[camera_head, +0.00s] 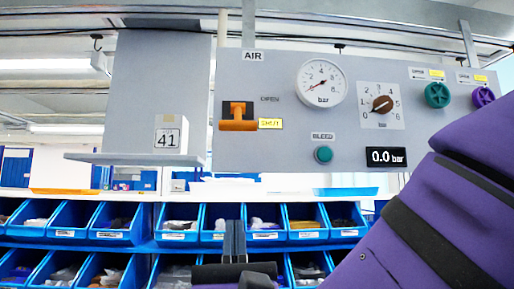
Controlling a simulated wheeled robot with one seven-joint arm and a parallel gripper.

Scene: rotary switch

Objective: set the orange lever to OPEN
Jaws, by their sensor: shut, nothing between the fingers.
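The orange lever (238,125) is on the left part of the grey panel (230,155), under the AIR label. Its bar lies level, in line with the yellow SHUT label (270,124). The OPEN label (270,99) is above that, in plain grey. My gripper (235,226) is at the bottom middle, its dark fingers together and pointing up. It is shut and empty, below the panel and apart from the lever in the picture.
The panel also holds a round gauge (321,83), a brown knob (382,104), a teal BLEED button (323,154), a display (386,156) reading 0.0 bar, and green (437,95) and purple (483,97) knobs. Blue bins (120,235) stand behind.

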